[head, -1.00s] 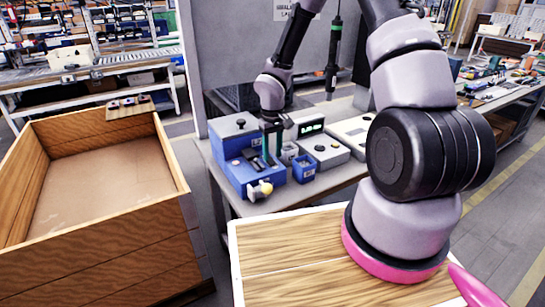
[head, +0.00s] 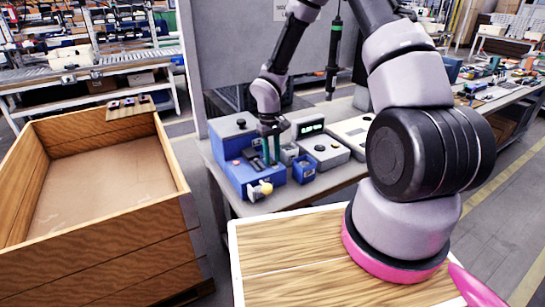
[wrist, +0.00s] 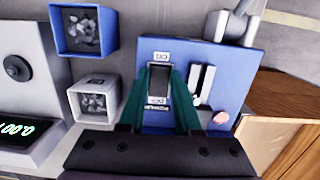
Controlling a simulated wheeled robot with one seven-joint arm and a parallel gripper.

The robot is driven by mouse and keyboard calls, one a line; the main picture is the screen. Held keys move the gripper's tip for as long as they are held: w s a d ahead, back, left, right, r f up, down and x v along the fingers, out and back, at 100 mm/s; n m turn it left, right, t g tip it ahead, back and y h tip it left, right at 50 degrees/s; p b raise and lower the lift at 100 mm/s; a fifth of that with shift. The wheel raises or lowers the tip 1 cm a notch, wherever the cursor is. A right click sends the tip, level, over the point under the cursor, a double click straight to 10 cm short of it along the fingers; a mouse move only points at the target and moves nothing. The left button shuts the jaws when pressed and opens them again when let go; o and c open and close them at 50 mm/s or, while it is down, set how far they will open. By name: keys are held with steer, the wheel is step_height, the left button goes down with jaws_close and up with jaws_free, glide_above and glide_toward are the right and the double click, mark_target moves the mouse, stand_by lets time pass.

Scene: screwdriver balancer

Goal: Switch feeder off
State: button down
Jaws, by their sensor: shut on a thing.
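The blue feeder box (head: 237,150) stands on the left end of the workbench. It also shows in the wrist view (wrist: 222,65). On its face is a dark rocker switch (wrist: 156,80) in a pale frame, with small labels above and below. My gripper (head: 271,160) is down at the feeder's front, its two green fingers on either side of the switch. In the wrist view my gripper (wrist: 158,72) is shut on the switch, fingertips close at its left and right edges. The exact contact and which way the rocker is tilted are hard to tell.
A blue bin (head: 304,168) and a grey bin (wrist: 97,97) of small parts stand beside the feeder. A grey box with a knob (head: 325,150) and a green display (head: 310,128) are to the right. A screwdriver (head: 334,60) hangs behind.

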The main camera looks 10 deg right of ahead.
steer(key=shift+w+g+h, duration=0.3)
steer(key=shift+g, duration=0.5)
steer(key=shift+r, duration=0.1)
steer(key=c, duration=0.9)
jaws_free()
steer(key=shift+r, duration=0.1)
steer(key=v, duration=1)
steer(key=shift+w+r, duration=0.1)
steer(key=shift+r, duration=0.15)
steer(key=shift+r, duration=0.1)
